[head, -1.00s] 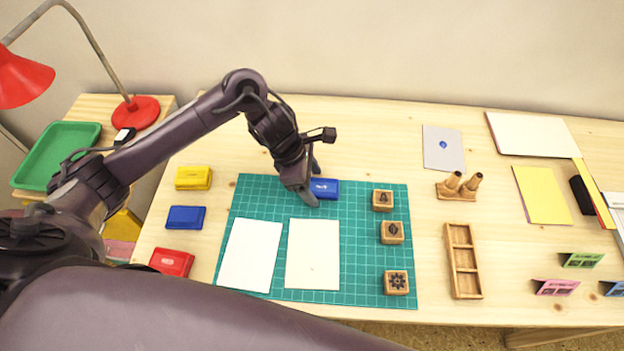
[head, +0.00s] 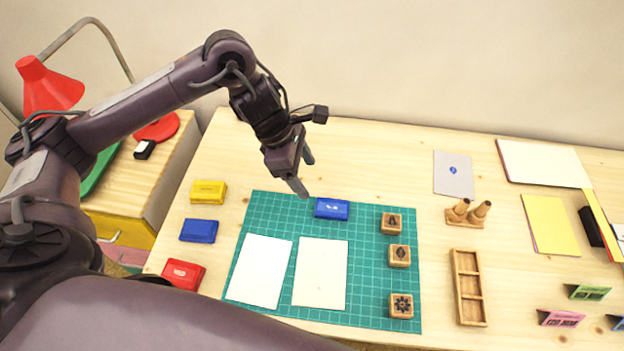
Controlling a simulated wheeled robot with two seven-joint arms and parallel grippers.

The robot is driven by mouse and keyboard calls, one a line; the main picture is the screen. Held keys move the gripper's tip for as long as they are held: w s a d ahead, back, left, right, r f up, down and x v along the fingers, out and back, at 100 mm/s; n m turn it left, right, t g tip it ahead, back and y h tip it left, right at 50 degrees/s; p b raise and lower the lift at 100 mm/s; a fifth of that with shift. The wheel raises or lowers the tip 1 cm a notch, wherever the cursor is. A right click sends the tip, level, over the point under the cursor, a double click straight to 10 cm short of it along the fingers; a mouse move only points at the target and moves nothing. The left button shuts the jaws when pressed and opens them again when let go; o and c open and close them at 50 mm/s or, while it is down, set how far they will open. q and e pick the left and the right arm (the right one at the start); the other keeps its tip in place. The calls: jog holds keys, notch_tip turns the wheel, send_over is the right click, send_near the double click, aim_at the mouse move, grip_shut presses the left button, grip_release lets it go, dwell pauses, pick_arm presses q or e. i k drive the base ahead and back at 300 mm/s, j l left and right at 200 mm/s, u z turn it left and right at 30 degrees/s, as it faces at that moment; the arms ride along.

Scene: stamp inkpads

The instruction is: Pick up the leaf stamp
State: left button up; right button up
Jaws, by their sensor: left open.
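Three wooden stamp blocks lie in a column along the right part of the green cutting mat (head: 370,290). The middle block, the leaf stamp (head: 399,255), has a dark leaf-like mark on top. The far block (head: 391,223) has a small dark mark that is hard to make out, and the near block (head: 401,305) has a flower-like one. My left gripper (head: 304,174) is open and empty, pointing down above the mat's far edge, left of and beyond the stamps. My right gripper is not in view.
A blue inkpad (head: 332,209) lies on the mat near my left gripper. Two blank sheets (head: 260,271) lie left of the stamps. Yellow, blue and red inkpads stand left of the mat. A wooden tray (head: 456,284) and a two-peg holder (head: 467,222) stand to the right.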

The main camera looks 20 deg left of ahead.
aim_at(399, 255)
jog(key=k, duration=1.5)
